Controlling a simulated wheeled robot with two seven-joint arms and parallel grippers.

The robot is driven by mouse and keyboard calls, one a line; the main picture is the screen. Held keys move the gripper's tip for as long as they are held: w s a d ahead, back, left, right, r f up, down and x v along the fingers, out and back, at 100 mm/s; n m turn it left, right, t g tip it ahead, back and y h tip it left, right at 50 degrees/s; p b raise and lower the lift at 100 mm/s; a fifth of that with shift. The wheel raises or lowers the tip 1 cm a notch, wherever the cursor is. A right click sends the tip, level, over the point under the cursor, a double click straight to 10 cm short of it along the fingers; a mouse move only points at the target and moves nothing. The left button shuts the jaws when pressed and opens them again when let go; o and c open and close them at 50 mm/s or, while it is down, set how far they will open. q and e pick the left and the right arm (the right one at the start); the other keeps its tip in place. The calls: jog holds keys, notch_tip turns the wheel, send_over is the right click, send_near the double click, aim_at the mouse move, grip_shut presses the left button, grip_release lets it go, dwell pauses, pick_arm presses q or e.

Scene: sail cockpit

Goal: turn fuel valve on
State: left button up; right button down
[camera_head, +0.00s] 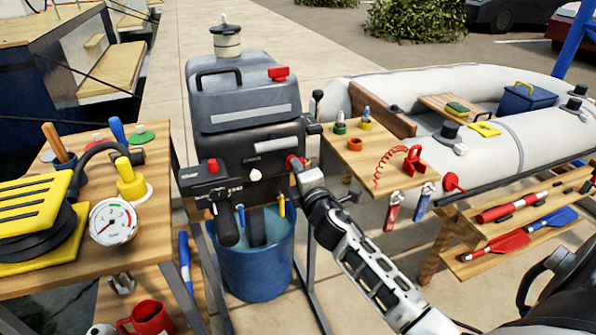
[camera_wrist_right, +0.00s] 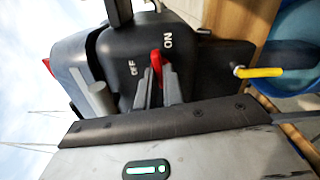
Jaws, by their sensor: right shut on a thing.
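The fuel valve is a small red lever (camera_wrist_right: 156,60) on the dark side face of the outboard motor (camera_head: 243,100). In the right wrist view, white OFF lettering is on its left and ON on its right. The lever's tip lies between the two words. In the head view its red part (camera_head: 293,161) shows at the motor's right side, partly hidden by my gripper. My right gripper (camera_head: 303,176) reaches in from the lower right and is shut on the lever. Its fingers (camera_wrist_right: 160,86) are on both sides of the lever. My left gripper is not in view.
A blue bucket (camera_head: 251,270) is under the motor. A yellow toggle (camera_wrist_right: 260,72) sticks out right of the valve. A wooden table (camera_head: 150,225) with a gauge stands left. A small shelf (camera_head: 380,160) with a red coiled cord stands right, before the inflatable boat (camera_head: 450,85).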

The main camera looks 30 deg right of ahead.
jog(key=shift+m, duration=0.9)
jog(key=c, duration=1.5)
grip_release()
jog(key=v, duration=1.6)
jog(key=shift+a+b, duration=0.1)
jog(key=shift+b, duration=0.25)
